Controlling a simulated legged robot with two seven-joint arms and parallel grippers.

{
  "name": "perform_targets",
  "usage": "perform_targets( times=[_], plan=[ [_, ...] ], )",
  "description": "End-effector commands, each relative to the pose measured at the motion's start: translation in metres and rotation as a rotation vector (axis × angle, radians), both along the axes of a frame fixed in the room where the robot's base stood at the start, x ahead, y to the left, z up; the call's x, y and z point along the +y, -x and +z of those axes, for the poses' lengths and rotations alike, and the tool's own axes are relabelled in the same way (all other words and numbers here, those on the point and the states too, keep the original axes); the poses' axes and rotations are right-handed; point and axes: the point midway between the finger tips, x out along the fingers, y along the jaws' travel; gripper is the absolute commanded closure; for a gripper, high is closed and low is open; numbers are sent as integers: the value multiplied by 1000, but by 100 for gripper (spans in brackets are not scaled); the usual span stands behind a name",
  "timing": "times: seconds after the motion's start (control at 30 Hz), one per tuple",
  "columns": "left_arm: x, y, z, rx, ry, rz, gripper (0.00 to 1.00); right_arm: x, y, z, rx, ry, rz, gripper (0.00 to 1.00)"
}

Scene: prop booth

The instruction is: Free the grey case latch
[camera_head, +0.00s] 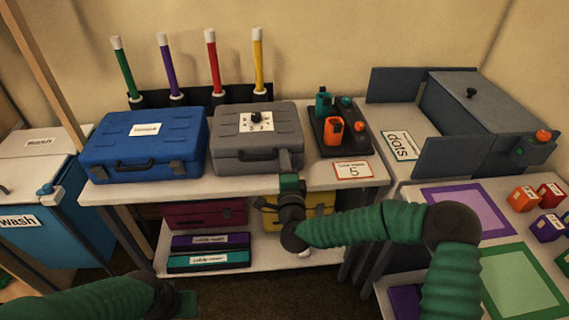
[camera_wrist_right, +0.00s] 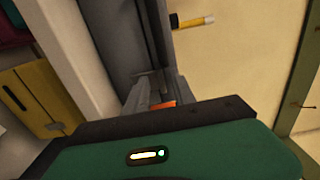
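The grey case (camera_head: 229,142) stands closed on the upper shelf, with a dark handle (camera_head: 257,155) on its front and a white label with a dark knob on its lid. My right gripper (camera_head: 285,160) is at the front right of the case, over the place of its right latch, which it hides. In the right wrist view the grey case front (camera_wrist_right: 124,40) is close ahead, with a small orange piece (camera_wrist_right: 163,105) by the fingers. I cannot tell whether the fingers touch the latch or are closed. Only part of my left arm shows at bottom left; its fingertips are out of view.
A blue case (camera_head: 150,135) stands left of the grey case. A dark tray (camera_head: 322,112) with orange and green tools is to the right, above a card (camera_head: 352,170) marked 5. Coloured sticks (camera_head: 212,60) stand behind. Yellow and red cases (camera_head: 203,214) lie below.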

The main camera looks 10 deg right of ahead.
Motion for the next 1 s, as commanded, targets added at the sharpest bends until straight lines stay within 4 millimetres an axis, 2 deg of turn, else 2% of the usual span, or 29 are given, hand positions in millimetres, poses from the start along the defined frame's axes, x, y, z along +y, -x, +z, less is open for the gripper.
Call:
perform_targets(
  times=[0.1,0.33,0.77,0.87,1.0],
  plan=[
    [0,0,0,0,0,0,64,-1,0,0,0,-1,-1,69],
    [0,0,0,0,0,-1,64,0,0,0,0,1,-1,99],
    [0,0,-4,0,0,-1,64,2,1,-4,-3,0,6,100],
    [0,0,-12,0,0,-1,64,3,3,-7,-22,1,8,100],
    [0,0,-33,0,0,-1,64,4,5,-15,-76,1,10,100]
  ],
)
